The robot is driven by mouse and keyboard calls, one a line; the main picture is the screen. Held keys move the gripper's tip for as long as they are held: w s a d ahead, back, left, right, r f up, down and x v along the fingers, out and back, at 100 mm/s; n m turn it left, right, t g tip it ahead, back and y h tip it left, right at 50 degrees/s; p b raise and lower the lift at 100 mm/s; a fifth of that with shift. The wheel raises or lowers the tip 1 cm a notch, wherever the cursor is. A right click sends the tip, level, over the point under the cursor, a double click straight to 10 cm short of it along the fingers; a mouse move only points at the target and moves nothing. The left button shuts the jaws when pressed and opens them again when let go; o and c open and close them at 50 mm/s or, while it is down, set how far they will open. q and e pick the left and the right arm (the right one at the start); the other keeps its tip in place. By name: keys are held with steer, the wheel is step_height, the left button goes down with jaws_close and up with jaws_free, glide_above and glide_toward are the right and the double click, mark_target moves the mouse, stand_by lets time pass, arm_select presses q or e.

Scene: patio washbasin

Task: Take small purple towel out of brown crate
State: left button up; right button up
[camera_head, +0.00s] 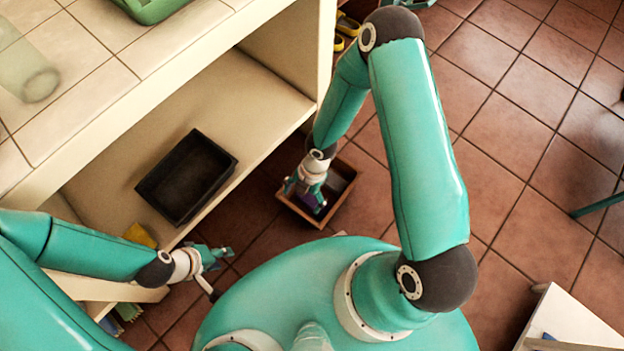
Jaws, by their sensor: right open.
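The brown crate (340,204) stands on the tiled floor, beside the open front of the shelf unit. A small patch of purple, the small purple towel (307,201), shows inside the crate, mostly hidden by my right gripper. My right gripper (309,199) reaches down into the crate with its fingers open, over and around the towel. I cannot tell whether the fingers touch it. My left gripper (218,256) is empty, left of the crate and away from it. I cannot make out how far its fingers are apart.
A black bin (187,178) sits on the shelf (240,95) left of the crate. A yellow item (139,235) lies near my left arm. A green basin (150,8) and a clear glass (28,75) are on the tiled counter. A white table (570,322) is at lower right. Floor to the right is mostly clear.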

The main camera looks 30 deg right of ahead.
steer(key=w+d+f+n+h+b, duration=0.1)
steer(key=f+n+b, duration=0.3)
steer(key=f, duration=0.4)
steer(key=w+d+f+n+h+b, duration=0.1)
steer(key=w+d+f+n+b, duration=0.3)
steer(key=f, duration=0.5)
steer(key=w+d+f+n+t+h+b, duration=0.1)
steer(key=w+d+f+n+b, duration=0.1)
steer(key=f+n+b, duration=0.4)
step_height(320, 180, down, 3)
steer(key=shift+w+d+n+h, duration=0.15)
steer(key=shift+n+h, duration=0.15)
steer(key=shift+n, duration=0.5)
steer(key=shift+f+b, duration=0.4)
steer(key=shift+f, duration=0.1)
steer(key=f+b, duration=0.1)
steer(key=f, duration=0.2)
steer(key=f+b, duration=0.1)
steer(key=shift+s+f+b, duration=0.3)
steer(key=shift+b, duration=0.05)
steer(key=shift+f, duration=0.35)
arm_select(q)
step_height(320, 180, down, 21)
steer(key=shift+r, duration=0.15)
arm_select(e)
steer(key=shift+c, duration=0.2)
steer(key=c, duration=1.3)
